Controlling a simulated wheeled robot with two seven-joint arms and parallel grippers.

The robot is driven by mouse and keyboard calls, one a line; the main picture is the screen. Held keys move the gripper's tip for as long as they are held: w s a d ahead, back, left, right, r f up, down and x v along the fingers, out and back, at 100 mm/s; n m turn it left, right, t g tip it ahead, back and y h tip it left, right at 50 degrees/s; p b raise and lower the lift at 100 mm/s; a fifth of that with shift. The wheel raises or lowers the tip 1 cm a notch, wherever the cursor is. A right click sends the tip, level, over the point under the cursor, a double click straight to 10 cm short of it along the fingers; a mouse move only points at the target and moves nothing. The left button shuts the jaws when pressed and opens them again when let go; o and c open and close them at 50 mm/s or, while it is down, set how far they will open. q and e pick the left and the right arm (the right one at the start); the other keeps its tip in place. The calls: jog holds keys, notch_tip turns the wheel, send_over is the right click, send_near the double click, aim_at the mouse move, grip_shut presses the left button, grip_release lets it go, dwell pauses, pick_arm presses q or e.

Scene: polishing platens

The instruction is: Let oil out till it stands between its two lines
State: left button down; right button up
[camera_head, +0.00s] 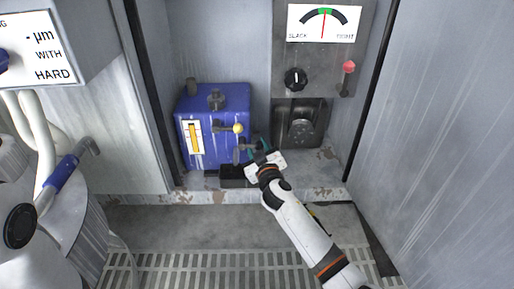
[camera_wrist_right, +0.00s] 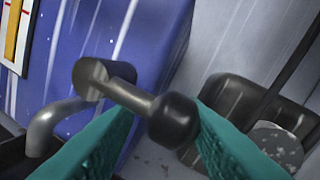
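The blue oil tank (camera_head: 225,104) stands on a ledge in the bay. On its front is a white sight gauge (camera_head: 185,129) with a yellow column; the gauge is partly visible in the wrist view (camera_wrist_right: 17,30), with red lines. A lever with a yellow ball (camera_head: 238,128) is on the same face. Low on the tank is a drain cock with a bent spout (camera_wrist_right: 52,125) and a black-knobbed handle (camera_wrist_right: 173,119). My right gripper (camera_head: 258,155) has its teal fingers on either side of this knob, with a small gap at the left finger. My left gripper is not in view.
A dark tray (camera_head: 232,183) sits below the spout. To the right are a black dial knob (camera_head: 295,79), a red-tipped switch (camera_head: 348,67) and a SLACK/TIGHT meter (camera_head: 323,30). A blue-gripped lever (camera_head: 64,173) stands at the left. A grated floor lies in front.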

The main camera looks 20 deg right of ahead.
jog(key=r+n+p, duration=0.1)
jog(key=p, duration=0.1)
jog(key=r+n+p, duration=0.1)
jog(key=n+p, duration=0.1)
jog(key=p, duration=0.1)
jog(key=shift+a+r+g, duration=0.25)
jog(key=shift+a+g, duration=0.15)
jog(key=shift+c, duration=0.2)
jog(key=shift+r+n+p, duration=0.1)
jog(key=shift+n+p, duration=0.3)
jog(key=shift+p, duration=0.2)
jog(key=shift+a, duration=0.1)
jog(key=shift+n, duration=0.3)
jog(key=o, duration=1.1)
jog(key=shift+w+a, duration=0.1)
jog(key=shift+a, duration=0.1)
jog(key=shift+f, duration=0.2)
jog(key=shift+d, duration=0.1)
